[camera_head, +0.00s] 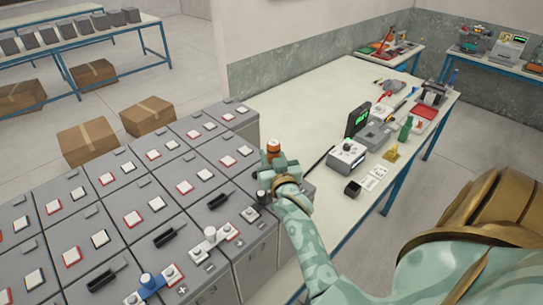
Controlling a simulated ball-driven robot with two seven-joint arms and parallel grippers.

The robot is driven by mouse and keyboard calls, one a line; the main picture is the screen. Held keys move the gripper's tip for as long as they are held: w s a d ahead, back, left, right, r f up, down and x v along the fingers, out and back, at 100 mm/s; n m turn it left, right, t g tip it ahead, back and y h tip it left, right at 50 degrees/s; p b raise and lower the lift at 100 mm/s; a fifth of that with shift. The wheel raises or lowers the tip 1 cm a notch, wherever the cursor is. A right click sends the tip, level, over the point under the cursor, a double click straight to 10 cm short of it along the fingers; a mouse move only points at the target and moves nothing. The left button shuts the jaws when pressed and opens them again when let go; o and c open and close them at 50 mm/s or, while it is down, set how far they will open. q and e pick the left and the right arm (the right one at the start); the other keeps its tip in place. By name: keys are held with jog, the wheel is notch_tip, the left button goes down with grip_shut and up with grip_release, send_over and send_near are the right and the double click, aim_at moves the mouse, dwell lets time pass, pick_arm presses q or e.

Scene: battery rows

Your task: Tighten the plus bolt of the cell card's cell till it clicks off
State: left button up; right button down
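Rows of grey battery cells (205,205) fill the left and middle, many with red-and-white or black-and-white terminal covers. The front cells have uncovered terminals and a plus mark (182,290). My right gripper (276,170) is over the right end of the rows and appears shut on an upright orange-topped tool (273,146). A dark round part (263,196) shows just below the gripper; I cannot tell whether it is the tool's tip or touches a bolt. White cards (375,178) lie on the table, too small to read. My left gripper is not in view.
A white table (310,110) behind holds a grey device with a knob (346,156), a black display with green digits (357,119) and small tools. A blue part (150,283) and a white part (211,236) stand on front cells. Cardboard boxes (88,139) lie on the floor.

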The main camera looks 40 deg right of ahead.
aim_at(271, 143)
jog(key=shift+s+a+f, duration=0.1)
jog(key=shift+a+f, duration=0.05)
jog(key=shift+f, duration=0.1)
notch_tip(271, 143, up, 3)
jog(key=p, duration=0.2)
jog(key=shift+f+p, duration=0.2)
jog(key=shift+p, duration=0.2)
jog(key=shift+r, duration=1.3)
